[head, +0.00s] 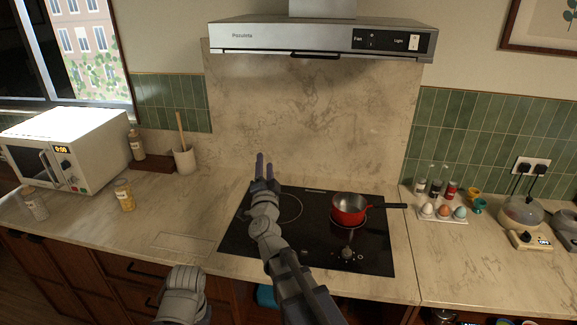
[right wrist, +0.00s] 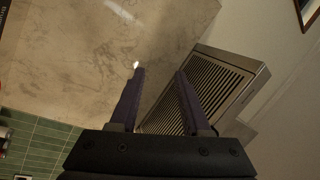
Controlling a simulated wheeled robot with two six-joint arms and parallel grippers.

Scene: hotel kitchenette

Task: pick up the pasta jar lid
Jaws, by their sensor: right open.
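I cannot make out a pasta jar or its lid for certain in either view. My right gripper (head: 264,168) is raised above the back left of the stove in the head view, fingers pointing up. Its two fingers stand apart and empty in the right wrist view (right wrist: 159,72), with the marble backsplash and the range hood beyond them. My left arm shows only as a grey link at the bottom of the head view; its gripper is not seen.
The black stove (head: 310,250) carries a red pan (head: 347,216). Small labelled bottles (head: 124,195) stand near the microwave (head: 70,148). A utensil crock (head: 185,160), an egg tray (head: 443,217) and a kettle (head: 521,212) also stand on the counter. The left counter has clear room.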

